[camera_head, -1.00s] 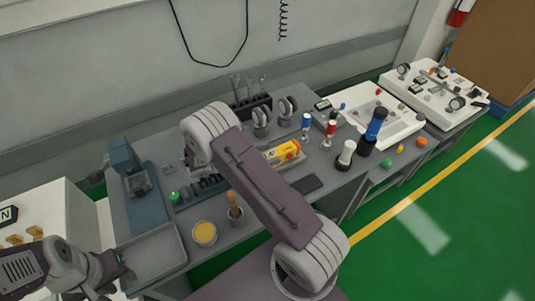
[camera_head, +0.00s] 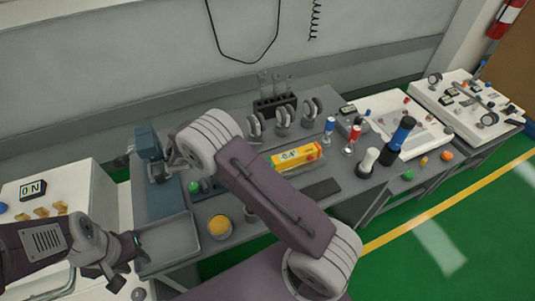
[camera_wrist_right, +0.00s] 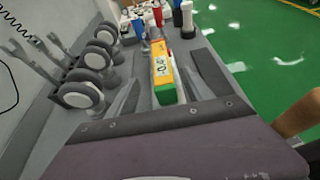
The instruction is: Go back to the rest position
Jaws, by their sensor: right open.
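My right arm crosses the middle of the head view, and its gripper is hidden behind its own links there. In the right wrist view my right gripper (camera_wrist_right: 160,88) is open, its two grey fingers apart. A yellow box with a green end (camera_wrist_right: 163,78) lies ahead between the fingers in that picture; I cannot tell if they touch it. The box (camera_head: 297,158) also shows on the counter in the head view. My left gripper (camera_head: 128,262) is at the lower left, near the grey tray (camera_head: 165,243). Its jaw opening is unclear.
The grey counter (camera_head: 320,188) holds a blue-grey device (camera_head: 150,147), a yellow-topped cup (camera_head: 219,227), disc-shaped instruments (camera_head: 283,117) and bottles (camera_head: 398,135). A white console with an ON sign (camera_head: 32,189) stands at left. Green floor (camera_head: 440,255) is free at right.

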